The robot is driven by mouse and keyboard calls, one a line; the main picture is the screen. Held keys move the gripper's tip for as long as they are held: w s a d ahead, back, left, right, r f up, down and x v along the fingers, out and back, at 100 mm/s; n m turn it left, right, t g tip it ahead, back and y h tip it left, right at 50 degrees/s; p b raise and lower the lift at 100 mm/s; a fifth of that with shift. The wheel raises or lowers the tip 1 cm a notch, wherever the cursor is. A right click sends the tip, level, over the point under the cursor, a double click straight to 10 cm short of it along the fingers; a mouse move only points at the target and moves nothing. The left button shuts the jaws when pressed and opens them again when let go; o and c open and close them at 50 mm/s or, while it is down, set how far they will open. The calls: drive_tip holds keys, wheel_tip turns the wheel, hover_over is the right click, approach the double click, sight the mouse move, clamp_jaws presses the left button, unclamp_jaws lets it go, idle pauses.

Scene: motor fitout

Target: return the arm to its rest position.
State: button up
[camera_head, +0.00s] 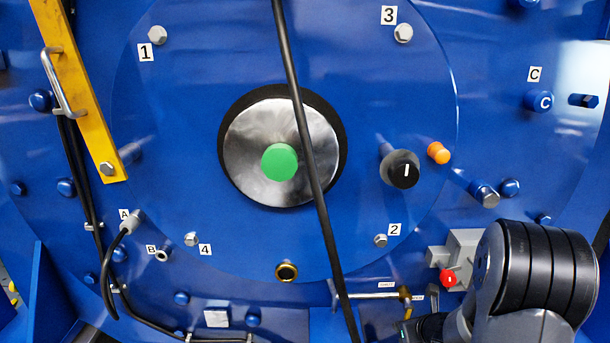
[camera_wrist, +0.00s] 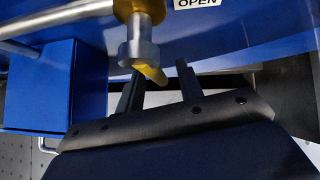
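My gripper (camera_wrist: 160,68) shows in the wrist view with its two dark fingers apart. A brass valve (camera_wrist: 140,10) with a grey stem (camera_wrist: 138,52) stands just beyond the fingertips. A yellow lever end (camera_wrist: 153,74) shows in the gap between the fingers; I cannot tell whether a finger touches it. In the head view, my arm (camera_head: 535,270) is folded at the lower right, and the small valve (camera_head: 405,295) on its pipe is just left of it. My fingers are not clear in the head view.
The blue motor face (camera_head: 320,235) fills the background. A black cable (camera_head: 305,150) hangs across it. A grey box with a red knob (camera_head: 448,277) sits close beside my arm. A black knob (camera_head: 400,169) and an orange button (camera_head: 438,153) stick out above.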

drive_tip(key=shift+w+a+f, duration=0.15)
drive_tip(key=shift+w+f, duration=0.25)
drive_tip(key=shift+w, duration=0.1)
drive_tip(key=shift+s+a+r+m+y+p, duration=0.1)
drive_tip(key=shift+a+r+m+y+p, duration=0.3)
drive_tip(key=shift+p, duration=0.75)
drive_tip(key=shift+a+f+y+p, duration=0.1)
drive_tip(key=shift+f+y+p, duration=0.2)
drive_tip(key=shift+y, duration=0.1)
drive_tip(key=shift+f, duration=0.1)
